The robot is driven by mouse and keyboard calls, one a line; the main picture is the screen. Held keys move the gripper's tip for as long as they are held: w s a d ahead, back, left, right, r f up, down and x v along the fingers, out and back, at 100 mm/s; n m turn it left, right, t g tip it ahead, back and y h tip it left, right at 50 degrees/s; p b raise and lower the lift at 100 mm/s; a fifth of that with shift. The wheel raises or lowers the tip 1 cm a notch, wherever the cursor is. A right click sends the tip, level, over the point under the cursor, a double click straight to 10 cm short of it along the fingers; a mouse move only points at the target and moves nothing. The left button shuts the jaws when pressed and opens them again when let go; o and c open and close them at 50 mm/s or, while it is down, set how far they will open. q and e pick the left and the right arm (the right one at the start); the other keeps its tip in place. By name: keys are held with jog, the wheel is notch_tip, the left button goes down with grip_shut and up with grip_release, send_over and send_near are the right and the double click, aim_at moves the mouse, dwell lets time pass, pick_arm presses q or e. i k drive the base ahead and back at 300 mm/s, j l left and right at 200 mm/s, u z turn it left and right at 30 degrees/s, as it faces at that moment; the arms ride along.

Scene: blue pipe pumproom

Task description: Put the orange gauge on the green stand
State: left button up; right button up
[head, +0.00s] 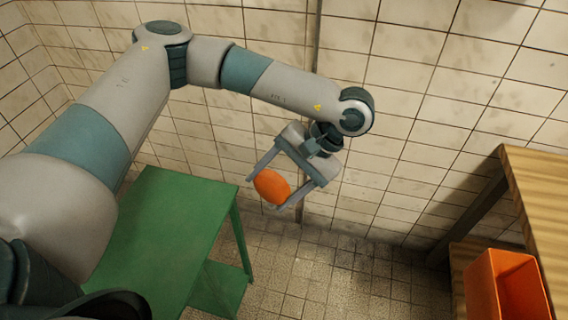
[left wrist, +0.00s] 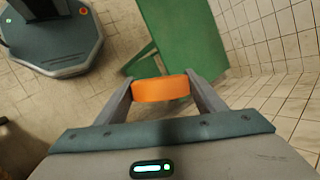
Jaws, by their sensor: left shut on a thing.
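The orange gauge (head: 271,187) is a rounded orange piece held between the fingers of my left gripper (head: 267,192). In the left wrist view the gauge (left wrist: 160,88) sits between the two fingertips, and the gripper (left wrist: 160,90) is shut on it. The green stand (head: 165,235) is a table with a flat top and a lower shelf, at the lower left of the head view. The gauge is in the air to the right of the stand's top in that view. The stand (left wrist: 180,35) also shows beyond the gripper in the left wrist view. My right gripper is not in view.
An orange bin (head: 505,285) stands at the lower right on a wooden shelf unit (head: 540,190). Tiled walls (head: 430,100) close off the back. Bare tiled floor (head: 330,265) lies between the stand and the wooden unit. The visible stand top is clear.

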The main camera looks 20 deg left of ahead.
aim_at(172, 207)
jog(key=i+u, duration=0.1)
jog(key=u, duration=1.45)
jog(key=i+l+u, duration=0.1)
jog(key=u, duration=0.35)
jog(key=l+u, duration=0.4)
jog(key=i+l+u, duration=0.1)
jog(key=u, duration=0.35)
jog(key=l+u, duration=0.2)
jog(key=l, duration=0.6)
jog(key=l+u, duration=0.2)
jog(key=l, duration=0.65)
